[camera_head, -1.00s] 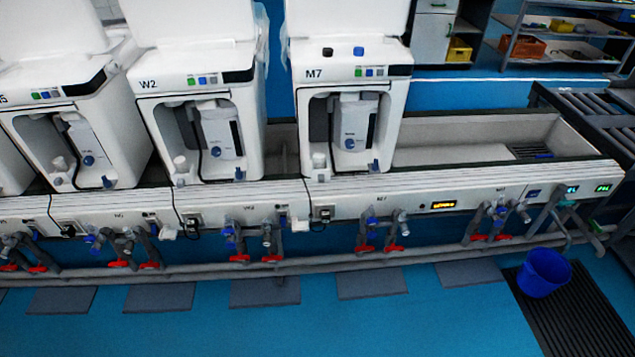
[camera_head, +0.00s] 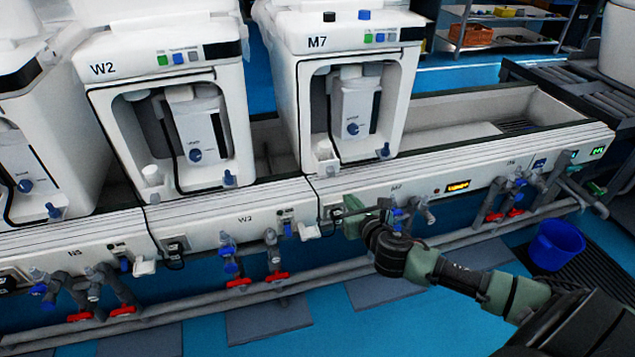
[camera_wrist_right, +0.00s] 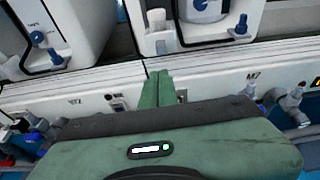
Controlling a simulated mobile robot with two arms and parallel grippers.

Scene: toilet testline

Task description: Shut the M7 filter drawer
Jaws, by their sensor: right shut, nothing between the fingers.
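The white M7 unit (camera_head: 345,60) stands on the trough in the middle of the head view. In its open front bay sits a pale filter housing (camera_head: 356,112) with a blue knob; I cannot tell how far any drawer stands out. My right gripper (camera_head: 347,207) is below and in front of the M7 bay, near the white rail, apart from the housing. In the right wrist view its green fingers (camera_wrist_right: 158,88) are shut together and empty, pointing toward the rail under M7. The lower part of the M7 bay shows at the top there. My left gripper is out of view.
The W2 unit (camera_head: 160,90) stands left of M7. The white rail (camera_head: 460,180) runs along the front, with taps, red-handled valves (camera_head: 277,276) and pipes below. A blue bucket (camera_head: 556,245) stands on the floor at right. The trough right of M7 is empty.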

